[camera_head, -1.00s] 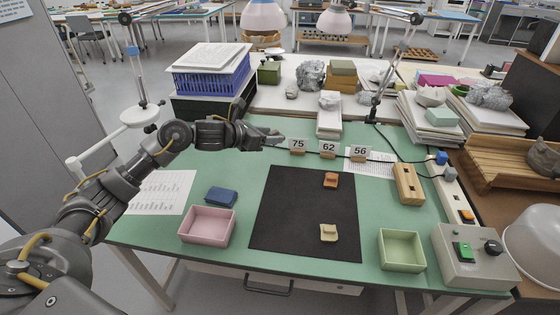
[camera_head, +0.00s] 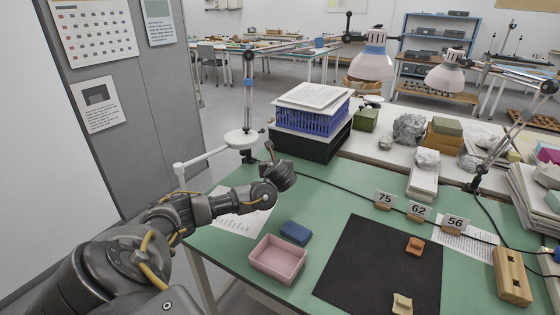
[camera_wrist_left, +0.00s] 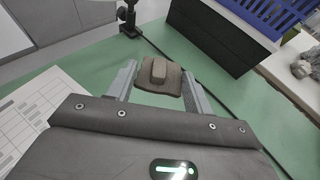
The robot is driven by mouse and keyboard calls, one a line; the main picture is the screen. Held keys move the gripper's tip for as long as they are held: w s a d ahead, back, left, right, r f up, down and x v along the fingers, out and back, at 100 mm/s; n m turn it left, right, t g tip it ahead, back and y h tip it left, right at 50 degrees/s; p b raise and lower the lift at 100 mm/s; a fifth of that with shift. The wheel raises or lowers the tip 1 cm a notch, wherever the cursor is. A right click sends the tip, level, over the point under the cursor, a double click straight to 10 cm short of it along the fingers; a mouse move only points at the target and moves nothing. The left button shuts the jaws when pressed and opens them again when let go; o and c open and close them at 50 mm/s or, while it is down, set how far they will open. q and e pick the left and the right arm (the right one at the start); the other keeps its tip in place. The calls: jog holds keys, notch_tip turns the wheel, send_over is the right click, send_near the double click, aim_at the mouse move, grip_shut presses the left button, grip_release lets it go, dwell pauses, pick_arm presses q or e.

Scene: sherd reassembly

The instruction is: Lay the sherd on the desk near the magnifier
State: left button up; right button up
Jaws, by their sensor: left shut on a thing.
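My left gripper (camera_head: 270,150) is over the back left part of the green desk (camera_head: 330,195). In the left wrist view, its two fingers (camera_wrist_left: 158,80) are closed on a grey-brown sherd (camera_wrist_left: 158,76) with a raised lump on it. In the head view the sherd is mostly hidden by the hand. The white round magnifier (camera_head: 241,139) on its jointed stand is just left of the gripper, at the desk's back left edge. The sherd appears above the desk; whether it touches cannot be told. My right gripper is not in view.
A black box with a blue basket (camera_head: 311,118) stands just behind the gripper. A printed sheet (camera_head: 240,220) lies below the arm. A pink tray (camera_head: 277,259), blue block (camera_head: 296,232) and black mat (camera_head: 370,265) with two sherds lie nearer. Green desk is free right of the hand.

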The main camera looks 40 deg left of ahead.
pick_arm(q)
jog(key=d+r+m+t+h, duration=0.2)
jog(key=d+r+m+h, duration=0.15)
jog(key=d, duration=0.85)
jog(key=d+r+m+t+h, duration=0.2)
jog(key=d+r, duration=0.2)
jog(key=d, duration=0.9)
jog(key=s+d+r+m+h, duration=0.2)
jog(key=s+d+r, duration=0.1)
jog(key=d, duration=0.3)
jog(key=s+d+r+m+t+h, duration=0.1)
jog(key=s+d+r+m+h, duration=0.2)
jog(key=d, duration=0.4)
jog(key=shift+s+d+r+t, duration=0.3)
jog(key=shift+s+r, duration=0.05)
jog(key=shift+s, duration=0.05)
